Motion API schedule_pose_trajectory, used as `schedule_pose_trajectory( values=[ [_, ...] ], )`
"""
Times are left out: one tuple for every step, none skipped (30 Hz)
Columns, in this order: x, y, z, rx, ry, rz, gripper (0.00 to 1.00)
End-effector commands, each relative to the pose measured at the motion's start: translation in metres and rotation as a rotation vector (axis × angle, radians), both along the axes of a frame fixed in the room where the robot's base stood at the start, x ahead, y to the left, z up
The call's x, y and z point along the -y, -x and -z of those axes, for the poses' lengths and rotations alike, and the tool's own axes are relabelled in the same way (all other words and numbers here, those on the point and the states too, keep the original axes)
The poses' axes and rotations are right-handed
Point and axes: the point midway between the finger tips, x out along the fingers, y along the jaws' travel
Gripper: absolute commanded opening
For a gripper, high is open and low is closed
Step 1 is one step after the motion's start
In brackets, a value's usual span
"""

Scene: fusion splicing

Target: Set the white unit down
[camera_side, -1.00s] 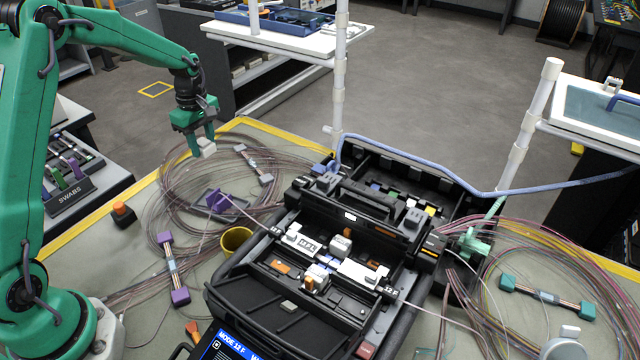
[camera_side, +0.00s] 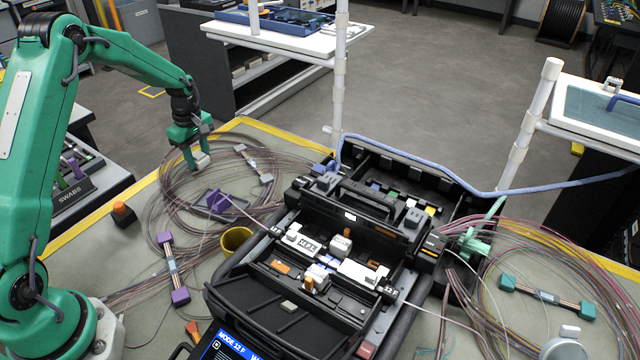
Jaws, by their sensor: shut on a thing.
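My green gripper (camera_side: 195,157) is at the upper left of the work table. It is shut on a small white unit (camera_side: 202,162), which sits between its fingertips. The unit is low over the far-left fibre coil (camera_side: 178,192). I cannot tell whether its underside touches the coil or the table. The fingers hide part of the unit.
A purple holder (camera_side: 218,202) and a yellow cup (camera_side: 236,239) stand nearer the black splicer case (camera_side: 300,280). An orange-topped block (camera_side: 122,213) is at the left. A grey-ended piece (camera_side: 254,163) lies on the coil right of my gripper.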

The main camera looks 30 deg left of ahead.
Motion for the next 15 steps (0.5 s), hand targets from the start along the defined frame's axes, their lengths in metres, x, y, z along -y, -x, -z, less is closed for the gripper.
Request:
schedule_pose_trajectory(
  values=[
    [0.0002, 0.0003, 0.0038, -0.002, 0.001, 0.000, 0.15],
    [0.0002, 0.0003, 0.0048, -0.001, 0.001, 0.000, 0.15],
    [0.0002, 0.0002, 0.0054, -0.001, 0.000, 0.000, 0.15],
    [0.0002, 0.0001, 0.0055, 0.000, 0.000, 0.000, 0.15],
    [0.0001, 0.0001, 0.0054, 0.000, 0.000, 0.000, 0.15],
    [0.0001, 0.0000, 0.0053, 0.000, 0.000, 0.000, 0.15],
    [0.0001, 0.0000, 0.0052, 0.000, 0.000, 0.000, 0.15],
    [0.0001, 0.0000, 0.0052, 0.000, 0.000, 0.000, 0.15],
    [0.0001, 0.0000, 0.0051, 0.000, 0.000, 0.000, 0.15],
    [0.0001, 0.0000, 0.0052, 0.000, 0.000, 0.000, 0.15],
    [0.0001, 0.0000, 0.0055, 0.000, 0.000, 0.000, 0.15],
    [0.0001, 0.0000, 0.0062, 0.000, 0.000, 0.000, 0.15],
    [0.0001, 0.0000, 0.0068, 0.000, 0.000, 0.000, 0.15],
    [0.0001, 0.0000, 0.0075, 0.000, 0.000, 0.000, 0.15],
    [0.0001, -0.0001, 0.0083, 0.000, 0.000, 0.000, 0.15]
  ],
)
